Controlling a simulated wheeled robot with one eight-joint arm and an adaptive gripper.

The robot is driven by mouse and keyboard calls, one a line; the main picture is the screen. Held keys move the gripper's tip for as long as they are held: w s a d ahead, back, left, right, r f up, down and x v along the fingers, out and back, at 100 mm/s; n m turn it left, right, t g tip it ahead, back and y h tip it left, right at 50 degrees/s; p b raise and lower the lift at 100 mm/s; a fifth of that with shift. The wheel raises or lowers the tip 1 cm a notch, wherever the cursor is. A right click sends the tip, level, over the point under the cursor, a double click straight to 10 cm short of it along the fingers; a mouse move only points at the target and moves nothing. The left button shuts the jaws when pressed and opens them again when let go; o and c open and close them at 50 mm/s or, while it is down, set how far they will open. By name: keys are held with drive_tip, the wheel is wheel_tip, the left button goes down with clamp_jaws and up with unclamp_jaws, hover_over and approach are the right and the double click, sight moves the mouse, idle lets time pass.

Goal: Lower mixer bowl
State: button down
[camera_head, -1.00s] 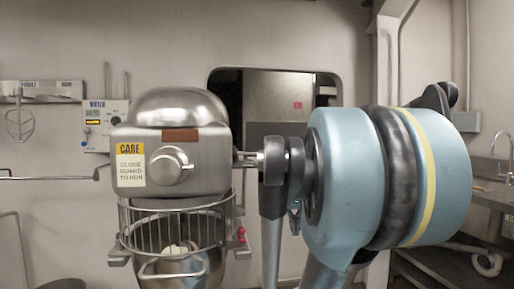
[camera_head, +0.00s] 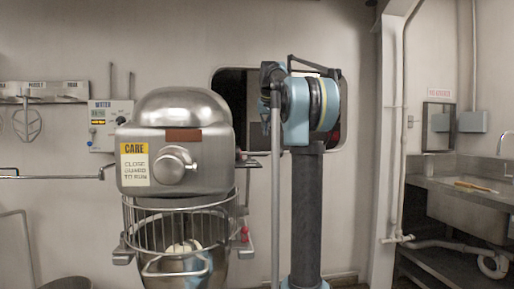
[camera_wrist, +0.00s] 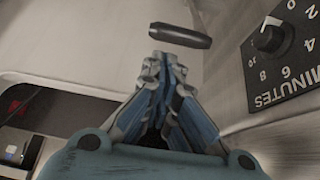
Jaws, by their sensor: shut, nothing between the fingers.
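The mixer (camera_head: 175,140) stands at the left of the middle in the head view. Its steel bowl (camera_head: 172,268) sits below the wire guard (camera_head: 175,222), with something pale inside. The bowl's lower part is cut off by the frame. My gripper (camera_wrist: 165,65) is shut and empty in the wrist view. Just past its fingertips is a dark rounded handle (camera_wrist: 180,36), seemingly apart from them. At the right of that view is a timer dial (camera_wrist: 268,38) marked MINUTES. I cannot make out my gripper clearly in the head view.
A red knob (camera_head: 245,233) is at the mixer's right side. A water control box (camera_head: 108,125) hangs on the wall at left. A sink counter (camera_head: 465,205) stands at right. The floor between mixer and counter shows little clutter.

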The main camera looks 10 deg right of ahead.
drive_tip(key=w+a+r, duration=0.2)
drive_tip(key=w+r, duration=0.1)
drive_tip(key=w, duration=0.1)
drive_tip(key=w+f, duration=0.3)
drive_tip(key=f, duration=0.7)
drive_tip(key=shift+w+a+f, duration=0.15)
drive_tip(key=shift+a+f, duration=0.05)
drive_tip(key=shift+f, duration=0.15)
